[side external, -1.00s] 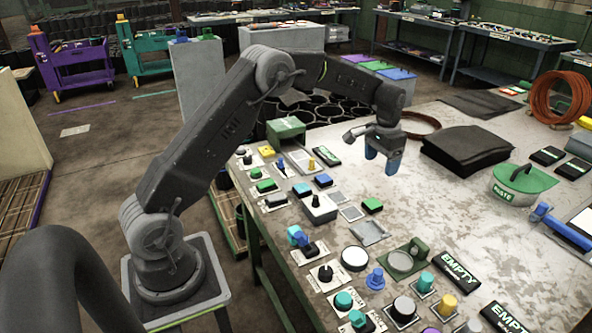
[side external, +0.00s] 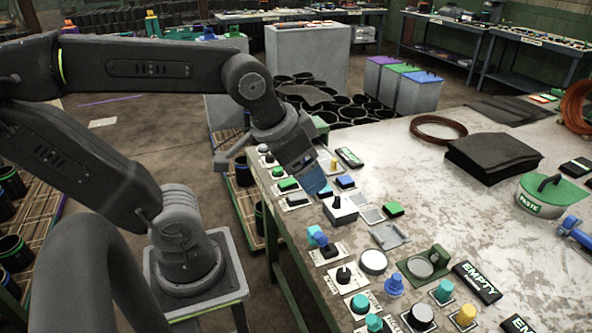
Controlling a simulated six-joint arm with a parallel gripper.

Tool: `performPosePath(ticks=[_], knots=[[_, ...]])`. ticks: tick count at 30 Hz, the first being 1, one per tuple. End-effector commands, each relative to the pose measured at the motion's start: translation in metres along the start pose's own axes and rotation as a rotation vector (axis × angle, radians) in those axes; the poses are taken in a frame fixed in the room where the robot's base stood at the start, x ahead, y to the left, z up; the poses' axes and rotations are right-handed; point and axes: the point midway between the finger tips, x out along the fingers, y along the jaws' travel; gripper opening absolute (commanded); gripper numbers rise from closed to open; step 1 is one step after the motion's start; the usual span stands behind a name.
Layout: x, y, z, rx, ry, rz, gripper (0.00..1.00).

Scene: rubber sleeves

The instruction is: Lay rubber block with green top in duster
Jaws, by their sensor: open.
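A small dark block with a green top (side external: 394,209) lies on the worktable, right of a grey box with a black knob. Another green-topped block (side external: 288,185) sits on a pale plate near the table's left edge. I cannot tell for sure which thing is the duster. My gripper (side external: 318,186), with blue fingertips, is tilted over the left edge row of the table, left of the first block and apart from it. It is open and I see nothing held. Its fingers partly hide the small parts behind them.
Several knobs and buttons on plates line the table's left edge (side external: 345,278). A green-lidded paste tub (side external: 541,194), a black stack of sheets (side external: 490,155) and a wire coil (side external: 438,129) stand right. The table's middle is mostly clear.

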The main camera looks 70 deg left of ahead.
Motion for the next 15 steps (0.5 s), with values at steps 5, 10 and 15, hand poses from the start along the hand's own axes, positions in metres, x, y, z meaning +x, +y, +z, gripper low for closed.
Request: performPosePath(ticks=[5, 10, 15], knots=[[0.0003, 0.0018, 0.0139, -0.001, 0.017, 0.004, 0.81], [0.0004, 0.0017, 0.0137, -0.001, 0.016, 0.004, 0.81], [0.0003, 0.0017, 0.0135, -0.001, 0.016, 0.004, 0.81]])
